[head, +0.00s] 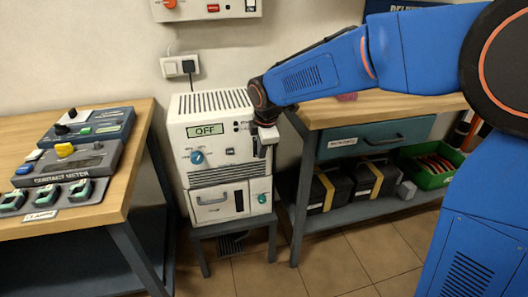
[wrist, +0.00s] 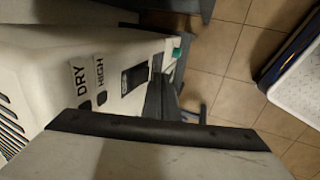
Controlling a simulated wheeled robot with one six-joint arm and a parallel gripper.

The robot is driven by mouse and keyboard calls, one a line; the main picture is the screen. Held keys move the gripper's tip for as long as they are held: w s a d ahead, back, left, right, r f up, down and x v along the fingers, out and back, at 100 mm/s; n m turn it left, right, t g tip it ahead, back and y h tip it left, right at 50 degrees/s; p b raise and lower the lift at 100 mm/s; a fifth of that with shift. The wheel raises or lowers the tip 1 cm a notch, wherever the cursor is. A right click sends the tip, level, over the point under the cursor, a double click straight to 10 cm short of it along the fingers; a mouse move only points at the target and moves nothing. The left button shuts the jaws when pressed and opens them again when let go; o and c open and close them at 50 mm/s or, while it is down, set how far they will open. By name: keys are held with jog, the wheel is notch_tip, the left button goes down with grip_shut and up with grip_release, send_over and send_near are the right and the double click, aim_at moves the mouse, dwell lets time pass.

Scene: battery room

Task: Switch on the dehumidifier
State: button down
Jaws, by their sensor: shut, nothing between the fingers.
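The dehumidifier (head: 222,166) is a white unit on a low grey stand between two benches. Its display (head: 206,130) reads OFF, and a blue knob (head: 197,157) is below. My gripper (head: 263,150) is shut and empty at the upper right of its front, hiding part of the panel. In the wrist view, the closed fingers (wrist: 160,98) are beside a dark rocker switch (wrist: 134,78) on the white panel. Labels DRY and HIGH are printed near it. I cannot tell whether the fingers touch the panel.
The left bench (head: 130,185) carries meter boxes. The right bench (head: 345,108) has a teal drawer (head: 375,139) and a lower shelf with black cases (head: 330,188) and a green crate (head: 432,165). A socket (head: 180,67) is on the wall above. The floor in front is clear.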

jog(key=shift+w+a, duration=0.15)
jog(key=shift+w, duration=0.3)
jog(key=shift+w+f, duration=0.15)
jog(key=shift+w, duration=0.1)
jog(key=shift+a, duration=0.1)
